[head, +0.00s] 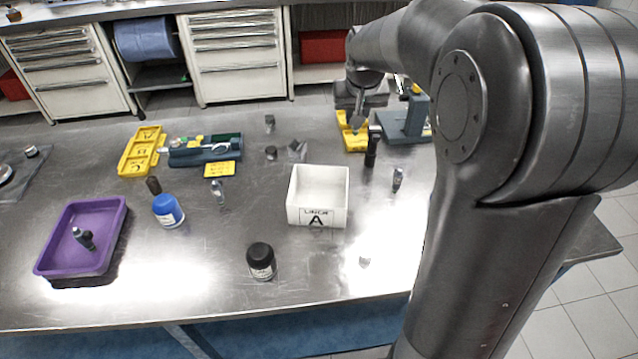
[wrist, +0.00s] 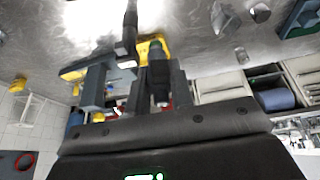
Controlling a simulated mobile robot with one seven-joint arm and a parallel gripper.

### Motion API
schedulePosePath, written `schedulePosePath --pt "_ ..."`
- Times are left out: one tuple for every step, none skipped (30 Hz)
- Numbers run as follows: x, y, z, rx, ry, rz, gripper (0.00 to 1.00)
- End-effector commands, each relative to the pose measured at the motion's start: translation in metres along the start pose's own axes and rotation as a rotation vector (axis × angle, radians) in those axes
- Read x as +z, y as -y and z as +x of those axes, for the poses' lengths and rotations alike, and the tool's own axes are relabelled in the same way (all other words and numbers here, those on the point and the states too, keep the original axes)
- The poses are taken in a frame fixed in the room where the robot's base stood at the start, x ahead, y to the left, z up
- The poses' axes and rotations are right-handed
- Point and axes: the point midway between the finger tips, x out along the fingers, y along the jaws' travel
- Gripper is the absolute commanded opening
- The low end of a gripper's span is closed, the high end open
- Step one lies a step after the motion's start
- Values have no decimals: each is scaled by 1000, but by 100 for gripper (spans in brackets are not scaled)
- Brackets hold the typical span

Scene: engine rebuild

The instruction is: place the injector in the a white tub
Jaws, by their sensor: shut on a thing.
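My gripper (head: 358,122) is at the far right of the table, above a yellow tray and beside a grey stand. In the wrist view my gripper (wrist: 160,85) is shut on a dark, slim part with a metallic end, which looks like the injector (wrist: 161,80). In the head view the held part is too small and shaded to make out clearly. The white tub (head: 317,217) stands upright in the middle of the table, labelled A on its front wall, left of and nearer than my gripper. It looks empty.
A yellow tray (head: 354,141), grey stand (head: 405,122) and black upright part (head: 371,152) are close to my gripper. A small metal part (head: 398,180) stands right of the tub. A black-lidded jar (head: 261,262), blue jar (head: 168,211) and purple tray (head: 68,269) lie left.

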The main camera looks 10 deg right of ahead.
Motion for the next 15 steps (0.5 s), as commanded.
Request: schedulePosePath --pt "16 -3 -7 1 -3 8 0" --pt "26 -4 -10 2 -2 13 0" --pt "38 -7 -13 4 -2 21 0" --pt "48 -8 -15 4 -1 27 0" --pt "57 -10 -17 5 -2 33 0" --pt "68 -12 -19 6 -2 39 0" --pt "76 -13 -21 6 -1 44 0" --pt "84 -14 -22 6 -1 47 0" --pt "93 -15 -23 6 0 52 0" --pt "99 -16 -24 6 0 55 0" --pt "104 -16 -25 6 0 58 0" --pt "111 -17 -26 5 -1 62 0" --pt "115 -17 -26 5 -1 65 0" --pt "118 -18 -26 5 0 67 0" --pt "122 -18 -26 5 0 69 0"
